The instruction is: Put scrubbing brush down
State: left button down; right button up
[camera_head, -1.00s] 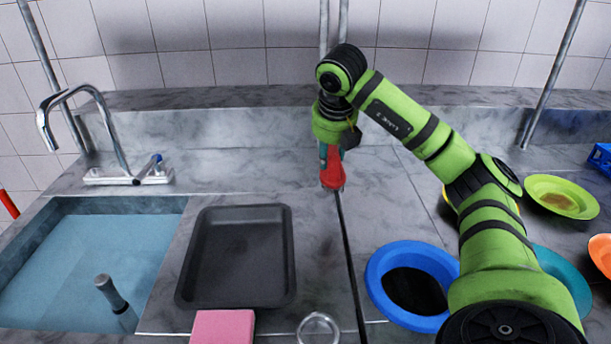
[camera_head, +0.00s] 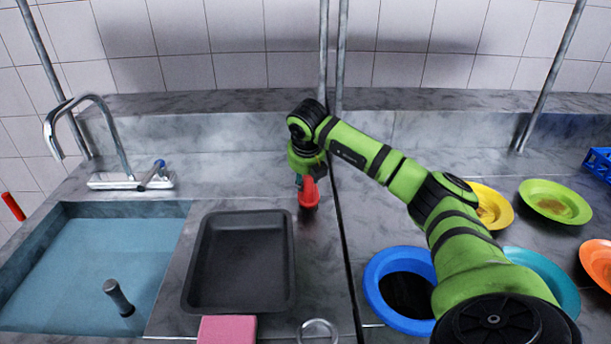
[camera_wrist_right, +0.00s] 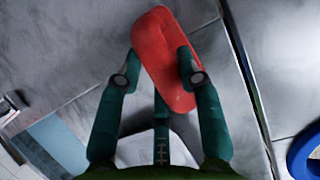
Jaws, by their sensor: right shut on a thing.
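The red scrubbing brush (camera_head: 309,194) is held by my right gripper (camera_head: 305,180), behind the dark tray's right corner. In the right wrist view, the brush (camera_wrist_right: 163,60) lies tilted between the two green fingers of the gripper (camera_wrist_right: 157,75), which are shut on it. The brush is low, close to the grey marble counter (camera_head: 250,175); I cannot tell whether it touches the counter. My left gripper is not in view.
A dark empty tray (camera_head: 189,293) lies left of the brush, beside the water-filled sink (camera_head: 70,260). A grey-handled thing (camera_head: 118,297) stands in the sink. A pink block (camera_head: 227,329) and a blue bowl (camera_head: 375,297) are nearer. A dark seam runs right of the brush.

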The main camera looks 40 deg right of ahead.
jog(key=shift+f, duration=0.2)
jog(key=o, duration=1)
jog(key=shift+r, duration=0.1)
jog(key=shift+r, duration=0.1)
jog(key=shift+r, duration=0.2)
jog(key=b+v, duration=0.2)
jog(key=v, duration=0.9)
jog(key=shift+s+a+r, duration=0.2)
jog(key=shift+a+r, duration=0.05)
jog(key=shift+r, duration=0.05)
jog(key=shift+f, duration=0.1)
